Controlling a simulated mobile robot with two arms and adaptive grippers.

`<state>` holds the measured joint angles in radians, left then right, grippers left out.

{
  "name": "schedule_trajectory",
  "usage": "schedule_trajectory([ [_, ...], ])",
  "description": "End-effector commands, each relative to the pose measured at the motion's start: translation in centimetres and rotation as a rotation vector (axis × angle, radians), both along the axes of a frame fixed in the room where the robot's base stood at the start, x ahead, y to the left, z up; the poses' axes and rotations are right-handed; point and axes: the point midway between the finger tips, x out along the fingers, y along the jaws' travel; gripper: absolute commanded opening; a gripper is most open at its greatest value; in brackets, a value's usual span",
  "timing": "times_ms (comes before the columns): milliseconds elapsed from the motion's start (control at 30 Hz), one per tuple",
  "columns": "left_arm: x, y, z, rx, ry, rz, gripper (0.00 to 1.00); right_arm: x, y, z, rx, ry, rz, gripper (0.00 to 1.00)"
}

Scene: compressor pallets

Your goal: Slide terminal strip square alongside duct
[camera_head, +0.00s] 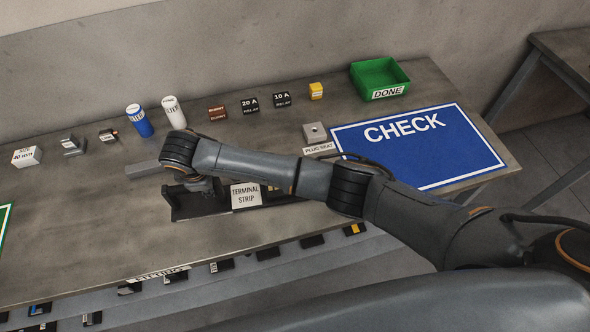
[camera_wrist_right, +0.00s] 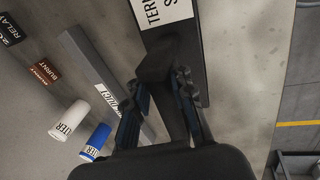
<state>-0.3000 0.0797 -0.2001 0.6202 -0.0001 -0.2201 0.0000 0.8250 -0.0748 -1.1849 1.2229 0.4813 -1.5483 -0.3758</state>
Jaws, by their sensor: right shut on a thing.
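The terminal strip (camera_head: 184,212) is a long black piece with a white "TERMINAL STRIP" label, lying on the bench in the head view. It also shows in the right wrist view (camera_wrist_right: 201,62). My right gripper (camera_wrist_right: 158,82) is shut on a raised black part of it. In the head view my right arm covers much of the strip. The duct (camera_wrist_right: 88,60) is a grey bar with a white label. In the wrist view it lies apart from the strip, at an angle to it. Only its end shows in the head view (camera_head: 143,169). My left gripper is out of view.
Blue (camera_head: 139,121) and white (camera_head: 174,112) cylinders stand behind the duct. Relays and small blocks line the back. A plug seat (camera_head: 315,132), blue CHECK mat (camera_head: 460,160) and green DONE bin (camera_head: 398,77) are to the right. The bench front left is clear.

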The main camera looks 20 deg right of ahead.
Motion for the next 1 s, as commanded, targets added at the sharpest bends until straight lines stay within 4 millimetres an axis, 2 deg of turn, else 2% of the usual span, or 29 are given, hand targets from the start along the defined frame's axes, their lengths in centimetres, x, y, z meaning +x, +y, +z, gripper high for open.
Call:
schedule_trajectory([
  [167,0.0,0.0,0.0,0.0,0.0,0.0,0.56,-0.1,0.0,-0.2,-0.001,0.004,0.001,0.0],
  [200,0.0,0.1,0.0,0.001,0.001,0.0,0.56,-0.1,0.0,-0.2,-0.001,0.004,0.001,0.28],
  [300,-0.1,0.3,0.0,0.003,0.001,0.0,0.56,-0.1,-0.1,-0.2,-0.001,0.003,0.001,0.48],
  [667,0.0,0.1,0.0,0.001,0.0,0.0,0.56,-0.1,0.0,0.3,0.0,0.0,0.0,0.5],
  [767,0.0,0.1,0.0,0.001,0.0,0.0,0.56,-0.3,0.0,1.3,0.002,0.0,0.001,0.5],
  [1000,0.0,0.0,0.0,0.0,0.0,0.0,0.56,-1.5,0.2,6.1,0.002,-0.003,0.002,0.5],
])
